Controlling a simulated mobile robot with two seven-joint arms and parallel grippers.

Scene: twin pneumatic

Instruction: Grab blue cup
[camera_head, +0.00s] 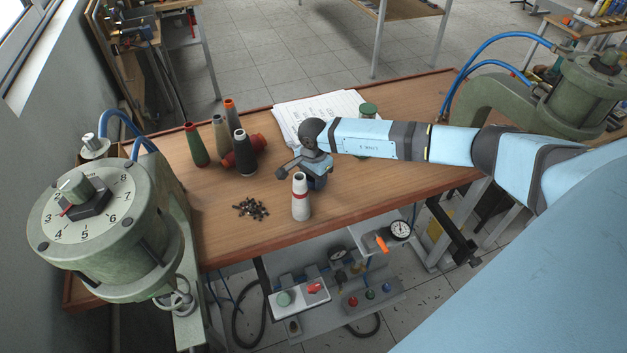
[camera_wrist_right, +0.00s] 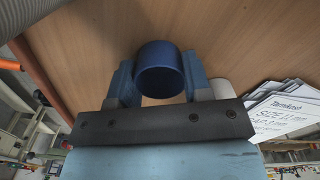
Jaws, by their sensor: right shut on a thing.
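The blue cup (camera_wrist_right: 160,72) shows in the right wrist view, between the two fingers of my right gripper (camera_wrist_right: 160,62). The fingers are shut on its sides, and the wooden tabletop lies behind it. In the head view my right gripper (camera_head: 305,170) is over the middle of the table, behind a white cone spool with a red band (camera_head: 301,200). There the cup is mostly hidden, and I cannot tell it clearly from the gripper. My left gripper is not in view.
Papers (camera_head: 300,115) and a green-lidded jar (camera_head: 369,112) are behind. Green machines (camera_head: 105,235) stand at both ends.

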